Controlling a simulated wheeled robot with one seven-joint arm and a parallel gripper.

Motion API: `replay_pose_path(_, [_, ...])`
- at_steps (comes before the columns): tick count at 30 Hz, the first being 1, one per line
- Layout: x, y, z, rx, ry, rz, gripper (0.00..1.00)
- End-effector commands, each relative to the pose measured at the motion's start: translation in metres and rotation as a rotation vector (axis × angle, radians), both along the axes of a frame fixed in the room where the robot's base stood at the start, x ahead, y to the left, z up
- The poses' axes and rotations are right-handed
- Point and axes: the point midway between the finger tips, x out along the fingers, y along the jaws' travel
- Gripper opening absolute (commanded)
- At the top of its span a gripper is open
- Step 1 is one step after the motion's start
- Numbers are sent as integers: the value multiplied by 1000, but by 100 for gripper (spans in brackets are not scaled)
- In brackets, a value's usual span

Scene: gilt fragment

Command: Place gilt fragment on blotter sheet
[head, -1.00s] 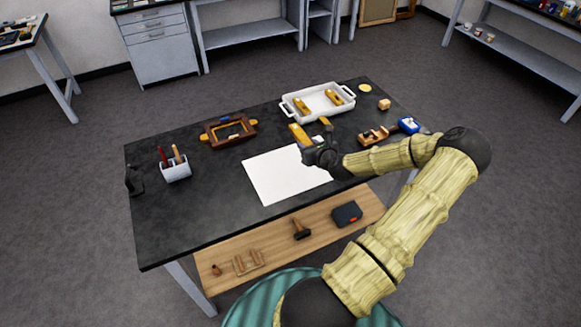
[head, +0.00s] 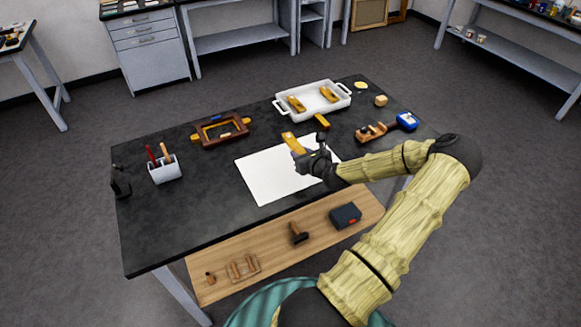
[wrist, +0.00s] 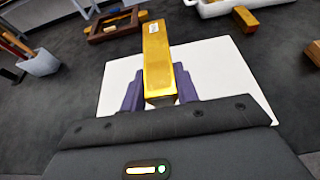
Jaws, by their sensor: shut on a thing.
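The gilt fragment (wrist: 157,62) is a gold bar with a small pale label near its far end. My gripper (wrist: 160,92) is shut on it, with a purple finger on each side. In the head view the gilt fragment (head: 293,143) points up and left from my gripper (head: 304,160). The blotter sheet (head: 262,178) is a white sheet flat on the dark table, and it also shows in the wrist view (wrist: 115,82). The held fragment overlaps the sheet's far part in both views; whether it touches the sheet I cannot tell.
Another gold piece (head: 322,122) lies beyond the sheet, near a white tray (head: 312,112) holding two more. A wooden frame (head: 220,131), a tool holder (head: 165,170) and a wooden clamp-like tool (head: 370,133) stand around.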

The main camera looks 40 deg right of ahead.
Motion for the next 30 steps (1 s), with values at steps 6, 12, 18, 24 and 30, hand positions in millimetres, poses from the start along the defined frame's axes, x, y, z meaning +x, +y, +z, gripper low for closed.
replay_pose_path(6, [0,0,-16,3,0,-2,8])
replay_pose_path(12, [0,1,-51,2,2,-1,8])
replay_pose_path(18, [0,0,-63,0,0,0,8])
replay_pose_path(24, [0,0,-63,1,0,0,8])
replay_pose_path(30, [0,0,-83,2,1,-1,8])
